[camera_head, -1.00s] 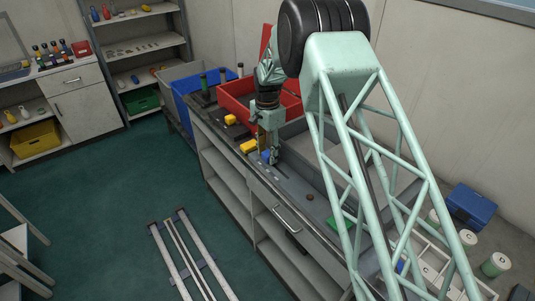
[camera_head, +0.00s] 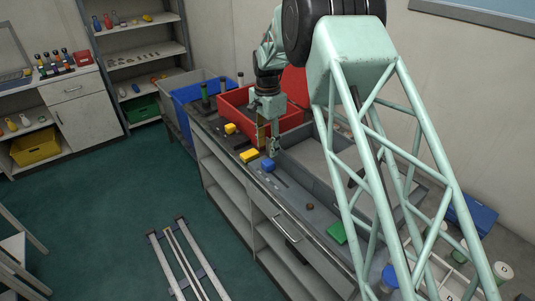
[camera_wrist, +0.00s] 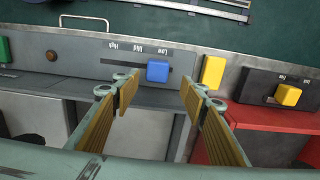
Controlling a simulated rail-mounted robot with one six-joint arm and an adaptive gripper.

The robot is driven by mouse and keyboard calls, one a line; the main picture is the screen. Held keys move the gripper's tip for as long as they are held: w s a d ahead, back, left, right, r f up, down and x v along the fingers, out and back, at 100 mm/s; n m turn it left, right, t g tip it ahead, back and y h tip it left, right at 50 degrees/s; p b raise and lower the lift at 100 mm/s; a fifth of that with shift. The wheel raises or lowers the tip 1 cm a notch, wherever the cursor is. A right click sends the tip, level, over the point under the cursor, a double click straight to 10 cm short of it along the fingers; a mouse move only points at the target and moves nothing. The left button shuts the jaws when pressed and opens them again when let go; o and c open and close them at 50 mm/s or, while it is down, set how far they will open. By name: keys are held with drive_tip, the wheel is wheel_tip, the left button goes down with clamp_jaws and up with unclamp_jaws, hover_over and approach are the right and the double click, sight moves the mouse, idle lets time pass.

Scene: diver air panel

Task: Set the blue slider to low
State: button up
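The blue slider (camera_head: 268,166) is a block on a grey panel (camera_wrist: 90,65) along the counter's front. In the wrist view, the blue slider (camera_wrist: 157,71) sits at the right part of its slot, beside the "Low" label. The "Mid" and "High" labels lie to its left; the lettering is upside down. My gripper (camera_wrist: 158,88) is open, its two yellow-padded fingers apart on either side of the slider's picture position, with nothing between them. In the head view my gripper (camera_head: 267,143) hangs above and behind the blue slider, apart from it.
A yellow block (camera_wrist: 213,72) stands right beside the slider panel, with another yellow block (camera_wrist: 288,95) on a dark panel. A brown knob (camera_wrist: 52,55) and green block (camera_wrist: 3,50) lie left. The red bin (camera_head: 234,104) and grey tray (camera_head: 315,165) stand behind.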

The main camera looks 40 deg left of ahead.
drive_tip(key=shift+r, duration=1.55)
